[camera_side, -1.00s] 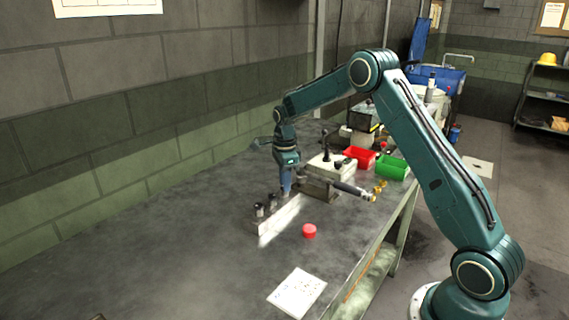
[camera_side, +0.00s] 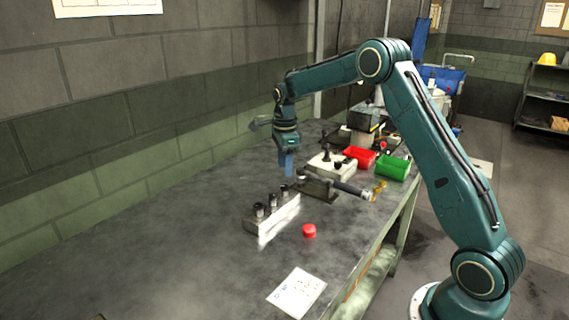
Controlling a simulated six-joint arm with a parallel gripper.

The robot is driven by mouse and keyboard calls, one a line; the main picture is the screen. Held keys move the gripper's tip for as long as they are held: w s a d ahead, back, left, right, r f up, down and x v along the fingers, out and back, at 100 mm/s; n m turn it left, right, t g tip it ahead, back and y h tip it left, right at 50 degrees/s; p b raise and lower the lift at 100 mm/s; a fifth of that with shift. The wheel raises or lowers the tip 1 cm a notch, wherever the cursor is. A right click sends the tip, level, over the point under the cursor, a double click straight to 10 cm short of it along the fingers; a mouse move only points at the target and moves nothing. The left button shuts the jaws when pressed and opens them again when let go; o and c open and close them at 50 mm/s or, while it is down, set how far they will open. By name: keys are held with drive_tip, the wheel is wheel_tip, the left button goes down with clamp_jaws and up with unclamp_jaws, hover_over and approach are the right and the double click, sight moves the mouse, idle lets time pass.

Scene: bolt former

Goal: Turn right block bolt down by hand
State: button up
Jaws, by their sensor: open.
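A pale block (camera_side: 272,217) lies on the grey bench with dark bolts standing upright in a row along it. The right bolt (camera_side: 285,194) is at the end nearest the bolt former. My gripper (camera_side: 287,172) points straight down above this right bolt, with a small gap between them. It is open and holds nothing that I can see; its fingers are small in this view. The bolt former (camera_side: 318,189), with a long dark handle, stands just right of the block.
A red round cap (camera_side: 309,230) and a white sheet (camera_side: 297,293) lie on the front of the bench. A red bin (camera_side: 359,157) and a green bin (camera_side: 393,167) stand behind the former. The bench's left part is clear.

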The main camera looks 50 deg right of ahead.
sight(285, 186)
wheel_tip(285, 186, up, 8)
idle(0.4)
drive_tip(key=shift+d+r, duration=0.1)
drive_tip(key=s+d+m+t+y, duration=0.1)
drive_tip(key=s+d+m+y, duration=0.1)
drive_tip(key=m, duration=1.6)
drive_tip(key=s+d+f+m+t+y, duration=0.1)
drive_tip(key=d+m, duration=0.2)
drive_tip(key=m, duration=1.5)
drive_tip(key=shift+s+t+y, duration=0.35)
drive_tip(key=shift+t+y, duration=0.05)
drive_tip(key=shift+a+f, duration=0.1)
drive_tip(key=shift+f, duration=0.15)
drive_tip(key=x, duration=1.3)
drive_tip(key=shift+f, duration=0.3)
